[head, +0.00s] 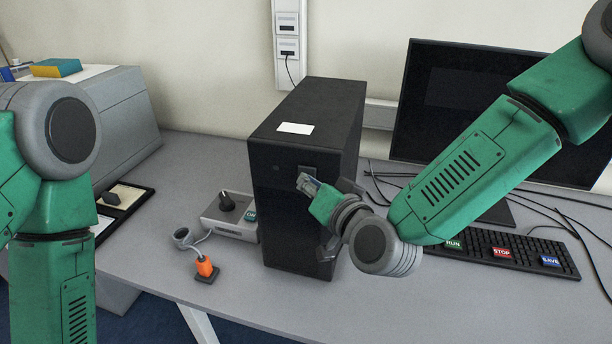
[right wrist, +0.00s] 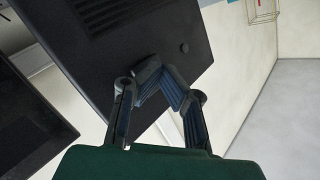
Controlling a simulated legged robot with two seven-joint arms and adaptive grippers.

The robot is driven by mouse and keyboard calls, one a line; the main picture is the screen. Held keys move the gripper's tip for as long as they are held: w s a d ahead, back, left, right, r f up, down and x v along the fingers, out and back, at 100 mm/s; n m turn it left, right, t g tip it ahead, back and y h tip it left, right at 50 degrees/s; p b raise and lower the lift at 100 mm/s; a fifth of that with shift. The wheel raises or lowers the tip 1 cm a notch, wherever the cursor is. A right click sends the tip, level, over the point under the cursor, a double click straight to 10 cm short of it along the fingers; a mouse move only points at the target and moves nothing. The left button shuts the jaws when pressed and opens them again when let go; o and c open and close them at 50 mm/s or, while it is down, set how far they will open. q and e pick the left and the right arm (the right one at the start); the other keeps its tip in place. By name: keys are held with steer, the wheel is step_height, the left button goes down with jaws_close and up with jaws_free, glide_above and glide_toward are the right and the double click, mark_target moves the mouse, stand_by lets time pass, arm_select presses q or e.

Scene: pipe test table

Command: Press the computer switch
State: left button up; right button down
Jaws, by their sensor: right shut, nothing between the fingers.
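The computer is a black tower (head: 300,130) standing upright on the grey table, with a white label on top. My right gripper (head: 303,181) is at the upper part of the tower's front face, very close to it; I cannot tell whether it touches. In the right wrist view the gripper (right wrist: 160,78) has its dark fingertips together with nothing between them. A dark casing (right wrist: 130,40) fills the top there, with a grille and a small round button-like disc (right wrist: 184,48) beyond the fingertips. In the head view the gripper hides part of the front face. My left gripper is out of view.
A grey box with a black knob (head: 227,201) and an orange plug piece (head: 205,267) lie left of the tower. A monitor (head: 455,95) and a keyboard (head: 500,250) stand on the right, with loose cables. The table's front edge is clear.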

steer(key=shift+s+a, duration=0.65)
steer(key=shift+s+a, duration=0.25)
steer(key=shift+s, duration=0.55)
steer(key=shift+s+a, duration=0.25)
steer(key=shift+s, duration=0.55)
steer(key=shift+s+a, duration=0.25)
steer(key=shift+s, duration=0.55)
